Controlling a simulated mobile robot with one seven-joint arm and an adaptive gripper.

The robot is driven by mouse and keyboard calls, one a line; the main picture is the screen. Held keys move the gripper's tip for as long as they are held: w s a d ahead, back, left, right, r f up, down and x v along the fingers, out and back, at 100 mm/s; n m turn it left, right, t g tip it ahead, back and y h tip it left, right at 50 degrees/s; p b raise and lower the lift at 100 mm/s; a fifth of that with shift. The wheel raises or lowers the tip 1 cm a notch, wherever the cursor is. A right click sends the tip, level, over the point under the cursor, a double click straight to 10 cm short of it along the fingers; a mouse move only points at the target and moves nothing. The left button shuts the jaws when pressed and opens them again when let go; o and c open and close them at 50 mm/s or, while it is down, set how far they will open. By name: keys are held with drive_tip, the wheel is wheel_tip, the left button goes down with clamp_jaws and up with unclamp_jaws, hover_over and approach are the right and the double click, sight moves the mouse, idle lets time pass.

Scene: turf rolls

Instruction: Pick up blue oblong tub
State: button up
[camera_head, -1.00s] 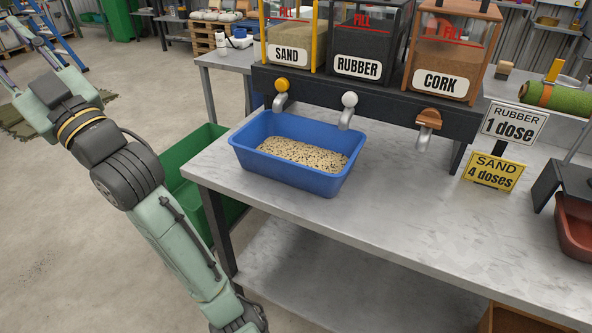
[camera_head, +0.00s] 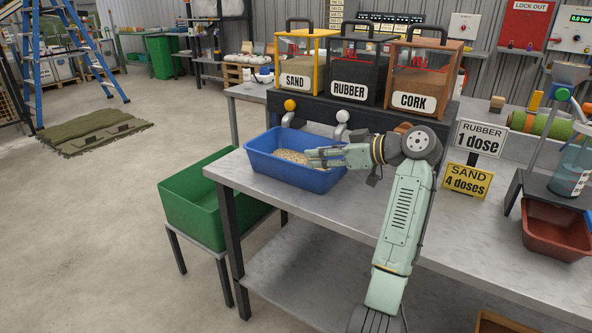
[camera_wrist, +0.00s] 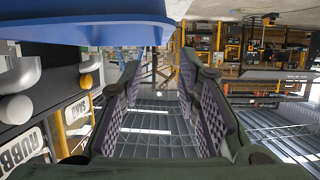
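The blue oblong tub (camera_head: 272,172) stands on the grey workbench below the dispensers, with speckled pale granules inside. My gripper (camera_head: 313,157) is at the tub's right part, its fingers pointing left and overlapping the opening in the head view. In the wrist view, my gripper (camera_wrist: 163,72) has its two fingers well apart, with no object between them. The tub's blue wall (camera_wrist: 85,28) fills the top of that upside-down view, close to the fingers. I cannot tell whether a finger touches the rim.
Sand (camera_head: 300,52), rubber (camera_head: 359,65) and cork (camera_head: 420,80) dispensers stand behind the tub, their spouts near it. A green bin (camera_head: 195,208) stands left of the workbench (camera_head: 330,205). Dose signs (camera_head: 468,180) and a red-brown tray (camera_head: 553,232) are to the right.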

sight(289, 161)
drive_tip(key=p+x, duration=0.1)
drive_tip(key=x, duration=0.4)
drive_tip(key=shift+f+p+x, duration=0.25)
drive_tip(key=shift+p+x, duration=0.35)
drive_tip(key=shift+x, duration=0.8)
drive_tip(key=shift+f+p+x, duration=0.25)
drive_tip(key=shift+p+x, duration=0.35)
drive_tip(key=shift+x, duration=0.85)
drive_tip(key=shift+s+d, duration=0.15)
drive_tip(key=shift+c, duration=0.5)
clamp_jaws()
drive_tip(key=shift+r, duration=0.1)
